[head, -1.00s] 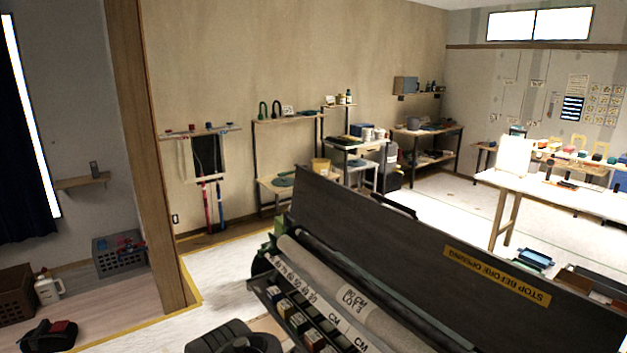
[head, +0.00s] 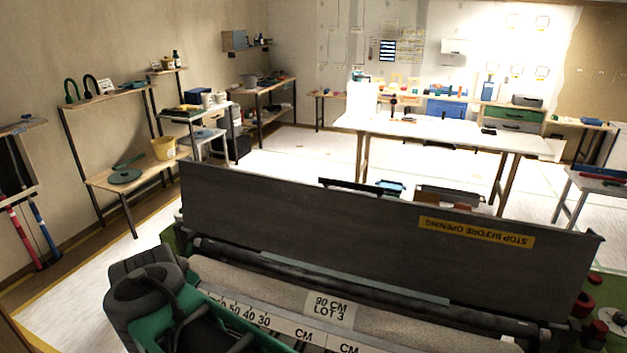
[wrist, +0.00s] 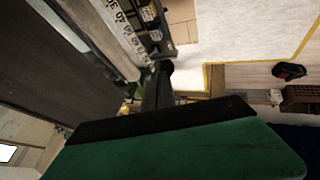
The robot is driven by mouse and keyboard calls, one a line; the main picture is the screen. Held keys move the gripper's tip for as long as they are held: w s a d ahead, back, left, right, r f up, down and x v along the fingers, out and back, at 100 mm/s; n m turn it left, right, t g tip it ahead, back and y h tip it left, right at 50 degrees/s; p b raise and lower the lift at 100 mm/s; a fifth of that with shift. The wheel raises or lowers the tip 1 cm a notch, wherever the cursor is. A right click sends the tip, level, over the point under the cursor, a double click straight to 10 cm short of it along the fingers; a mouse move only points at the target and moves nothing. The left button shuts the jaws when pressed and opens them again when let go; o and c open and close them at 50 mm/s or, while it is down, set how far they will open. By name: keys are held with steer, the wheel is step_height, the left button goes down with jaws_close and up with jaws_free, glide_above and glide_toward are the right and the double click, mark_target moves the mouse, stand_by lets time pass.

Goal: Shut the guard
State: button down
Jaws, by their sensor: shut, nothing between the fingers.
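The guard is a long dark panel (head: 320,225) standing raised along the back of the paster, with an upside-down yellow "STOP BEFORE OPENING" label. A dark handle (head: 357,187) shows at its top edge. Below it lies the open paster with a grey roll (head: 270,285) labelled "90 CM LOT 3". The guard also fills the left of the wrist view (wrist: 45,85). My gripper (wrist: 160,75) is shut and empty in the wrist view, apart from the guard, near the paster's end. In the head view my dark and green arm covers the paster's front left; the fingertips cannot be made out.
A white worktable (head: 450,132) stands behind the guard. Shelves (head: 110,95) with small items line the left wall. Bare floor (head: 285,160) lies between the paster and the shelves. A ruler strip (head: 270,325) runs along the paster's front.

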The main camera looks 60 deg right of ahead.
steer(key=s+d+r+h, duration=0.1)
steer(key=d+r+h, duration=0.2)
steer(key=d+r, duration=0.55)
steer(key=g+h, duration=0.4)
steer(key=h, duration=0.2)
glide_toward(324, 181)
steer(key=shift+n, duration=0.3)
steer(key=p+x, duration=0.2)
steer(key=x, duration=0.4)
steer(key=shift+d+f, duration=0.25)
steer(key=shift+d, duration=0.1)
